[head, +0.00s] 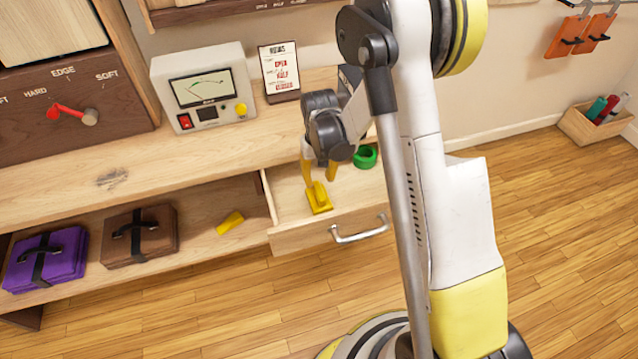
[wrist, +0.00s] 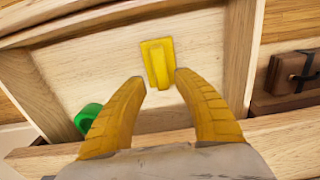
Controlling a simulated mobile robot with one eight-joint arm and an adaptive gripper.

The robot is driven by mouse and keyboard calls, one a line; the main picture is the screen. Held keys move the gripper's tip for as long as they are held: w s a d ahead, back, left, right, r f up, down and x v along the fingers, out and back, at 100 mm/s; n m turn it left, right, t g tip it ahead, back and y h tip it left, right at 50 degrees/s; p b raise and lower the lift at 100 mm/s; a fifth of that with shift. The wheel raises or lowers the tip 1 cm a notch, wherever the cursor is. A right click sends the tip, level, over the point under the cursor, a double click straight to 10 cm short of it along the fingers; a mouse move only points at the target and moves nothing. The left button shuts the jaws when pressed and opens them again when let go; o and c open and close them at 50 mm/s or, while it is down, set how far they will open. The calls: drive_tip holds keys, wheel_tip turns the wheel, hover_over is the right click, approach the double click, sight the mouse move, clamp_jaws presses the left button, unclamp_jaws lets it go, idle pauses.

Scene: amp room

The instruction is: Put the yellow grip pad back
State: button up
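A yellow piece (head: 319,198) with a flat plate and a raised ridge lies in the open drawer (head: 325,232). It is probably the yellow grip pad, and it also shows in the wrist view (wrist: 158,62). My gripper (head: 319,180) points down into the drawer just above this piece. In the wrist view my two yellow fingers (wrist: 160,78) are spread, with nothing between them, and their tips are close to the piece's near end. Whether a tip touches it I cannot tell. A second yellow, wedge-like piece (head: 230,222) lies on the low shelf left of the drawer.
A green ring-like object (head: 365,156) lies in the drawer's back right; it also shows in the wrist view (wrist: 88,118). Brown (head: 140,236) and purple (head: 46,258) strapped bundles sit on the shelf. A meter box (head: 205,88) and a sign (head: 279,72) stand on the bench.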

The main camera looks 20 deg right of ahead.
wheel_tip(320, 180, up, 6)
drive_tip(key=p, duration=0.2)
wheel_tip(320, 180, up, 16)
drive_tip(key=t, duration=0.3)
hover_over(319, 190)
drive_tip(key=s, duration=0.7)
drive_tip(key=s+r+t, duration=0.4)
drive_tip(key=s+r, duration=0.2)
drive_tip(key=s, duration=0.7)
drive_tip(key=shift+r, duration=0.1)
drive_tip(key=shift+c, duration=0.4)
